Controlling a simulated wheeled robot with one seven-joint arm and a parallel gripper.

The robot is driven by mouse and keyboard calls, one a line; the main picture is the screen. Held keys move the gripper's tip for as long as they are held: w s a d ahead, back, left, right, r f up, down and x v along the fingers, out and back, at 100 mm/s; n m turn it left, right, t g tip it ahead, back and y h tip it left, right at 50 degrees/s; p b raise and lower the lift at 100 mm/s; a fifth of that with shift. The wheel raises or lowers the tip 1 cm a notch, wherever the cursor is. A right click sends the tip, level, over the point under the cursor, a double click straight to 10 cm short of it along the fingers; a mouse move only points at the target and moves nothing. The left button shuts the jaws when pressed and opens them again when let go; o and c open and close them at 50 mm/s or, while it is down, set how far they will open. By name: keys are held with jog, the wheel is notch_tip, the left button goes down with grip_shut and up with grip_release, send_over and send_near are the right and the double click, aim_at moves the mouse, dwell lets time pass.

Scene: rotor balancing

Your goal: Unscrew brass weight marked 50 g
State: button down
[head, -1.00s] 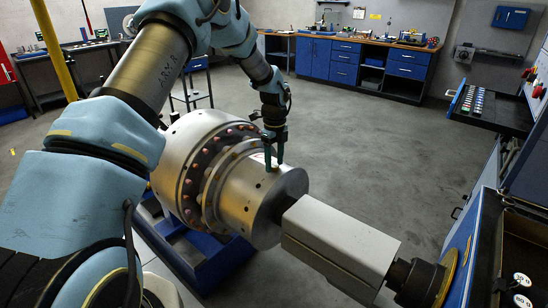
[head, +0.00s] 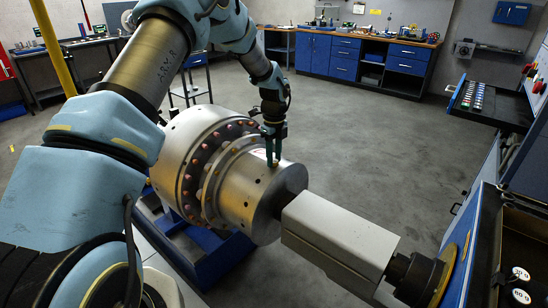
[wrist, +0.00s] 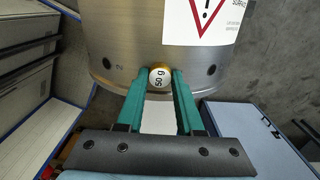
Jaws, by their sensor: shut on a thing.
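The brass weight (wrist: 160,76) has a white top face marked "50 g" and a brass rim. It sits at the metal rotor (wrist: 120,45), near the edge of its cylindrical surface. My gripper (wrist: 160,85) has its teal fingers on both sides of the weight, shut on it. In the head view my gripper (head: 273,160) points down at the top of the rotor (head: 240,205), and the weight is mostly hidden by the fingers. I cannot tell how deep the weight is seated in its hole.
Dark holes (wrist: 215,66) and a red-and-white warning label (wrist: 205,15) are on the rotor. A grey box-shaped shaft housing (head: 335,235) extends to the front right. A blue drawer cabinet (head: 480,245) with round labelled weights (head: 521,273) stands at right. The floor behind is open.

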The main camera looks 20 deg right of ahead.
jog(key=n, duration=0.3)
jog(key=shift+b, duration=0.3)
jog(key=n, duration=0.4)
jog(key=shift+n+b, duration=0.3)
jog(key=n, duration=1)
jog(key=shift+r+n, duration=0.1)
jog(key=shift+n, duration=0.3)
